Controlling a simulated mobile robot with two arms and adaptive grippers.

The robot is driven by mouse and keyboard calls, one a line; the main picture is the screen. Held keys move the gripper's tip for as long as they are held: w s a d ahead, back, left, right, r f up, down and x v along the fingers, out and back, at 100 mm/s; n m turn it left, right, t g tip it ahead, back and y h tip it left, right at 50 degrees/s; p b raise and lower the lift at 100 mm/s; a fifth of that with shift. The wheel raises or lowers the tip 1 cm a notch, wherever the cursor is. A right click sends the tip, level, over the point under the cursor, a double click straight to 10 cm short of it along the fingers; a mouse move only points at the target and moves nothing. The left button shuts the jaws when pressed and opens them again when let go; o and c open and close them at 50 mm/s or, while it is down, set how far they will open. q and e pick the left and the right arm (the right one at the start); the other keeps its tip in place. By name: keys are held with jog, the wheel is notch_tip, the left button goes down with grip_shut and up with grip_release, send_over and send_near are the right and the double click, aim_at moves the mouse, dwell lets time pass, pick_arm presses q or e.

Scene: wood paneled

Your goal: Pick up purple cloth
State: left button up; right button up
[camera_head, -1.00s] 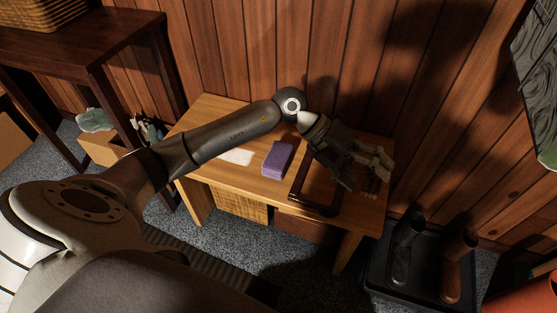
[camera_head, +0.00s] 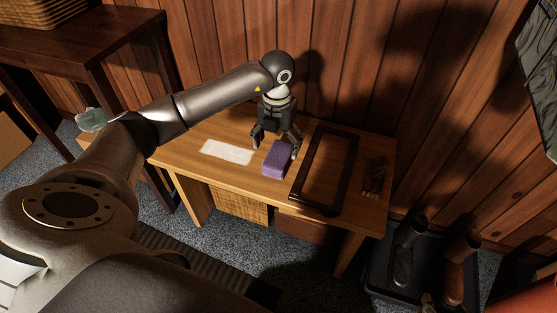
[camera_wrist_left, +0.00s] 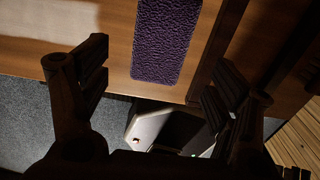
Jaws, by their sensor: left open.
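The purple cloth (camera_head: 277,160) is a thick folded block lying on the wooden bench (camera_head: 190,155), between a white sheet and a dark frame. My left gripper (camera_head: 274,151) is open over the bench, at the far side of the cloth, with its fingers pointing down. In the left wrist view the cloth (camera_wrist_left: 165,40) lies beyond and between the two open fingers (camera_wrist_left: 150,95), and nothing is held. I cannot tell whether a finger touches the cloth. My right gripper is not in view.
A white sheet (camera_head: 228,152) lies left of the cloth. A dark rectangular frame (camera_head: 297,189) lies close on its right, with a small dark item (camera_head: 374,178) further right. A wood-paneled wall (camera_head: 345,60) stands behind. Boots (camera_head: 459,262) stand on a black tray at the lower right.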

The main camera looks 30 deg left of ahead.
aim_at(277, 156)
pick_arm(q)
jog(key=shift+f, duration=0.9)
notch_tip(277, 156, down, 4)
jog(key=shift+r+b, duration=0.1)
jog(key=shift+b, duration=0.75)
jog(key=shift+f, duration=0.4)
jog(key=c, duration=1.1)
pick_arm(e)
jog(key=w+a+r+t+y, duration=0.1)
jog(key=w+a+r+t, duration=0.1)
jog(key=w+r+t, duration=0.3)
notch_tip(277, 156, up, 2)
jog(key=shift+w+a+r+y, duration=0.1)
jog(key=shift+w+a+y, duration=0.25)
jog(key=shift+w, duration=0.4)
